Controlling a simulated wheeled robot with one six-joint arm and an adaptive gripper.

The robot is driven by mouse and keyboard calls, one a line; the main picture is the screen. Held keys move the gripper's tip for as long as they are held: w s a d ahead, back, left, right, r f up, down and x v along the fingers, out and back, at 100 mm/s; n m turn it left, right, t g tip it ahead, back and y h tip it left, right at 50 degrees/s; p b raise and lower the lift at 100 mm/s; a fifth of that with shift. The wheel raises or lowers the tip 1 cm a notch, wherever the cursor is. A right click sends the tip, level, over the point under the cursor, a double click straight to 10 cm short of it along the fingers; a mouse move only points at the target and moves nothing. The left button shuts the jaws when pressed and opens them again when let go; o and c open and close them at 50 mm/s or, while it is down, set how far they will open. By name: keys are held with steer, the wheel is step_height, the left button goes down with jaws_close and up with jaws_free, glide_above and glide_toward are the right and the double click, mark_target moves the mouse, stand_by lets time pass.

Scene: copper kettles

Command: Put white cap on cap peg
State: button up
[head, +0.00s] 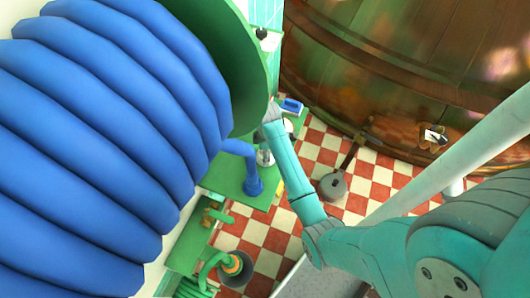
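I cannot make out a white cap for certain in the head view. I cannot pick out the cap peg either; a small black knob sits at the edge of the large green disc, but I cannot tell what it is. My arm reaches from the lower right up to the middle. Its far end is over the green bench (228,175), near a blue bent pipe (252,178). Small pale grey parts show beside the arm there, too small to identify. My gripper's fingers cannot be made out, nor whether they hold anything.
A huge blue ribbed body (90,150) and a green disc (245,75) fill the left. A large copper kettle (400,60) fills the upper right. A blue object (291,104) lies on the bench. A dark bucket (236,268) stands below. Red-and-white floor (360,190) shows between.

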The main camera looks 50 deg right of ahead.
steer(key=shift+f, duration=0.6)
stand_by(0.5)
steer(key=o, duration=1.1)
steer(key=shift+r, duration=3.8)
